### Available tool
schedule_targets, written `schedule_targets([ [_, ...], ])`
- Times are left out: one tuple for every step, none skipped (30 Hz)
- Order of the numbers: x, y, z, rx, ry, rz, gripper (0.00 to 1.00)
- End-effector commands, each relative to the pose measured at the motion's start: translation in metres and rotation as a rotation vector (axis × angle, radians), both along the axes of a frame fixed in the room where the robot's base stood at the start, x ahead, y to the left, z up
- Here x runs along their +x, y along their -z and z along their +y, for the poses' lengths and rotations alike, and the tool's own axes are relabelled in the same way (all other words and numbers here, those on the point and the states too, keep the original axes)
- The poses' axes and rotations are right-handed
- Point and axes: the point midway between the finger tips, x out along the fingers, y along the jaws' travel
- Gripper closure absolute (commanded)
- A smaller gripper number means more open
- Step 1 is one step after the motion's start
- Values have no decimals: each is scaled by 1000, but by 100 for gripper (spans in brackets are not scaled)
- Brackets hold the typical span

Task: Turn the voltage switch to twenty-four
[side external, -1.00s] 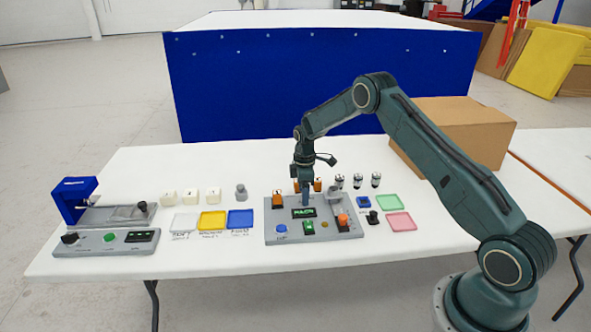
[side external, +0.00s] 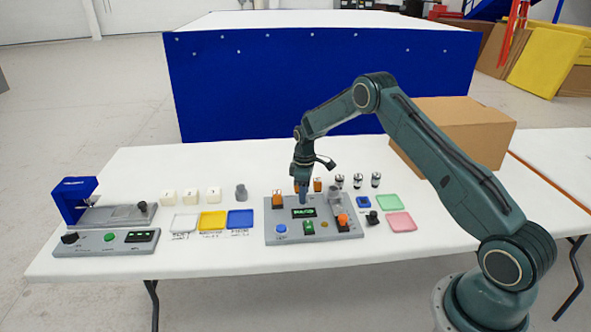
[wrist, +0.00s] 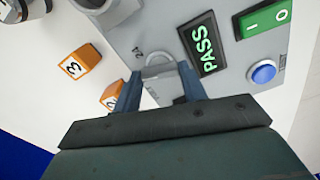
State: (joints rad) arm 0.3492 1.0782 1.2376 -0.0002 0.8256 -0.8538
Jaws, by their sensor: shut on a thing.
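The grey control panel (side external: 345,229) lies on the white table, and its bare surface also shows in the wrist view (wrist: 225,85). The voltage switch (wrist: 160,70) is a light grey round knob at the panel's edge, with a small "24" mark beside it. My gripper (side external: 302,200) points down over the panel's back part. In the wrist view my gripper (wrist: 162,82) has its two blue fingers on either side of the knob, shut on it. The fingers partly hide the knob, so I cannot read its pointer.
A display (wrist: 201,45) reads PASS in green. A green rocker switch (wrist: 264,19) and a blue button (wrist: 263,73) sit beyond it. Orange numbered blocks (wrist: 79,64) stand close beside the panel. A cardboard box (side external: 465,130) stands at the back right.

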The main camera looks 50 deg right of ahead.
Motion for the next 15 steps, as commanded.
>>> schedule_targets([
  [0, 0, 0, 0, 40, 0, 81],
  [0, 0, 0, 0, 67, 0, 81],
  [0, 0, 0, 0, 104, 0, 81],
  [0, 0, 0, 0, 132, 0, 81],
  [0, 0, 0, 0, 161, 0, 81],
  [0, 0, 0, 0, 198, 0, 81],
  [0, 0, 0, 0, 227, 0, 81],
  [0, 0, 0, 0, 256, 0, 81],
  [0, 0, 0, 0, 293, 0, 81],
  [0, 0, 0, 0, 322, 0, 81],
  [0, 0, 0, 0, 351, 0, 81],
  [0, 0, 0, 0, 388, 0, 81],
  [0, 0, 0, 0, 416, 1, 81],
  [0, 0, 0, 0, 444, 0, 81],
  [0, 0, 0, 0, 479, 0, 81],
])
